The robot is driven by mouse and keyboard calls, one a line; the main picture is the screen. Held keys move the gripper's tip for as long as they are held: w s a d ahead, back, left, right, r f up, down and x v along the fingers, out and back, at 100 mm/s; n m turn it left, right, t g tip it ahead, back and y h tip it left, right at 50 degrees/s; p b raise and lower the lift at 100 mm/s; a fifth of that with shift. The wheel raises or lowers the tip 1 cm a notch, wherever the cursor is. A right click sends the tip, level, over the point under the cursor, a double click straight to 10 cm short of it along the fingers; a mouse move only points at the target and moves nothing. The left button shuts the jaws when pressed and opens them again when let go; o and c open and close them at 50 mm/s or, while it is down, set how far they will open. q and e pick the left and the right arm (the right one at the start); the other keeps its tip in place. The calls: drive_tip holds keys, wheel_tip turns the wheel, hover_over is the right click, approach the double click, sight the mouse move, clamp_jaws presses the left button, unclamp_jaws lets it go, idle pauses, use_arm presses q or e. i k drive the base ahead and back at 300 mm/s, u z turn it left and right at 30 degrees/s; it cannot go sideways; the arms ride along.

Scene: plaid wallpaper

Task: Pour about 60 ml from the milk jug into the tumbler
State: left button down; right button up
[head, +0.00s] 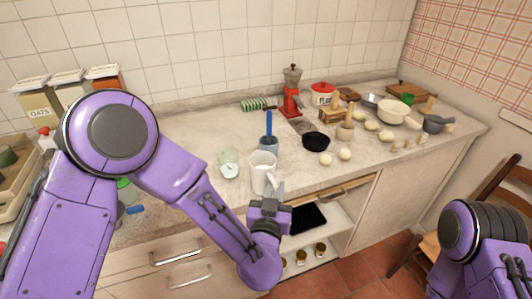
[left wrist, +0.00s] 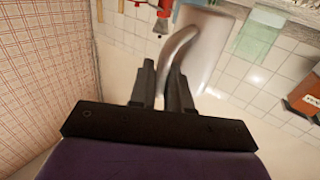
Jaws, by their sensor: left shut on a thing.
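The white milk jug (head: 261,174) is near the counter's front edge in the head view, looking roughly upright. My left gripper (head: 272,190) is shut on its handle, on the side nearest me. In the left wrist view the two fingers (left wrist: 163,88) close on the curved handle (left wrist: 176,50) of the jug (left wrist: 209,45). The clear, greenish tumbler (head: 229,163) stands on the counter just left of the jug, apart from it, with something whitish low inside. The jug's contents cannot be made out. My right gripper is out of frame.
Storage jars (head: 38,97) stand at the left. The counter behind the tumbler is mostly clear.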

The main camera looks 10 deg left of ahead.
sight(227, 157)
drive_tip(key=z, duration=0.95)
drive_tip(key=k, duration=0.5)
drive_tip(key=u, duration=1.1)
